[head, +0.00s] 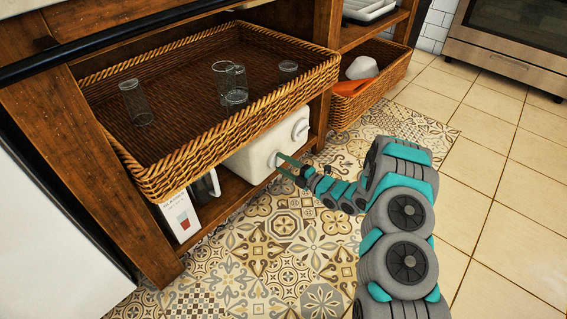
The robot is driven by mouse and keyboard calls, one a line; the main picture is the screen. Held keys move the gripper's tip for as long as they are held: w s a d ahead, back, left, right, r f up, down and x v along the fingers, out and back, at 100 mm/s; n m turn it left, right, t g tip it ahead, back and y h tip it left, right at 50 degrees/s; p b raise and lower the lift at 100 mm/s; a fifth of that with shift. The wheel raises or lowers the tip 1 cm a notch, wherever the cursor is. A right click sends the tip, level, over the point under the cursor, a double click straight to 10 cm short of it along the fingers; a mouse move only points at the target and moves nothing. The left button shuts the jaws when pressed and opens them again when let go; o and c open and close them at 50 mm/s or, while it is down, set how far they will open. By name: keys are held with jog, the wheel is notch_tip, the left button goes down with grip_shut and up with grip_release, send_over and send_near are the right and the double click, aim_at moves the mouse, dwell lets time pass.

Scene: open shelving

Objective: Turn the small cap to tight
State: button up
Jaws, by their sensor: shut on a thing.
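A white canister (248,161) lies on the lower wooden shelf, under the large wicker basket. A larger round white cap (300,129) shows at its upper right end. My arm reaches in from the right over the patterned floor. My gripper (280,162) is at the canister's front face, its teal fingers shut on the small cap (276,160). The fingers hide most of the small cap, so its turned position cannot be told.
The large wicker basket (245,125) holding several glasses overhangs the canister closely. A glass jug (204,187) and a white box (181,215) stand to the left. Another wicker basket (345,108) is at right. The tiled floor (500,220) is clear.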

jog(key=shift+m+p, duration=2.45)
jog(key=shift+m, duration=5.85)
jog(key=o, duration=1.4)
jog(key=shift+v, duration=3.95)
